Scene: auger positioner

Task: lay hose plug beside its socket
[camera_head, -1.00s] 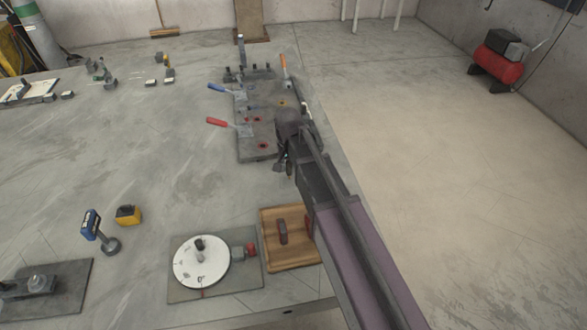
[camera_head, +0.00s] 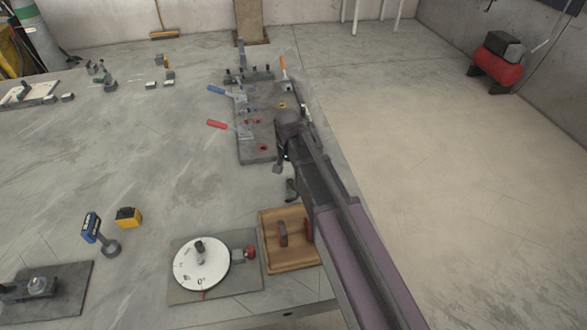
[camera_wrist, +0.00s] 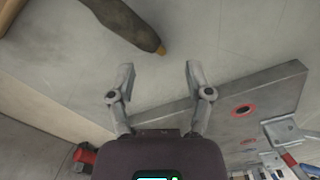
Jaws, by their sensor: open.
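A dark tapered piece with a small brass-coloured tip, which looks like the hose plug (camera_wrist: 128,22), lies on the table in the upper part of the wrist view. In the head view a small dark piece (camera_head: 291,188) beside my arm seems to be the same thing. My gripper (camera_wrist: 160,72) is open, with nothing between its fingers; the tip shows just beyond them. In the head view my gripper (camera_head: 278,166) hangs at the near end of the grey fixture plate (camera_head: 246,153). A red-ringed hole, possibly the socket (camera_wrist: 243,111), is in that plate's top, right of my gripper.
A wooden tray (camera_head: 268,262) lies close by at the table edge. A white round dial (camera_head: 190,270) on a plate is left of it. Toggle clamps with red (camera_head: 217,124) and blue (camera_head: 216,89) handles stick out from the fixture. The table's middle left is clear.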

